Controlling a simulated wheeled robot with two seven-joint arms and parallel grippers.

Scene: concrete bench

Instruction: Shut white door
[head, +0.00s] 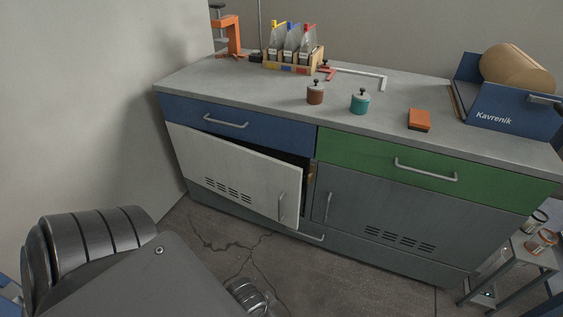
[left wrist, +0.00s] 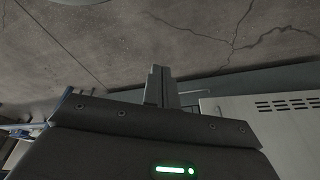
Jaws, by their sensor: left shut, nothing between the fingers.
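The white door (head: 235,172) is on the left of the cabinet, below the blue drawer. It stands partly open: its right edge, with the upright handle (head: 281,207), is swung out from the cabinet. A dark gap shows along its top and right side. A vented pale panel, apparently the same door (left wrist: 285,125), shows at the right of the left wrist view. My left gripper (left wrist: 160,72) is shut and empty, apart from that panel and to its left in the picture. In the head view my left arm hides the lower left, and the fingers are not visible. My right gripper is not visible.
The grey door (head: 385,215) and green drawer (head: 390,158) are shut. The benchtop (head: 390,85) holds a bottle rack (head: 293,62), orange clamp (head: 230,38), two knobbed weights and a paper-roll holder (head: 500,110). A small cart (head: 515,265) stands right. The cracked floor (head: 215,235) before the door looks clear.

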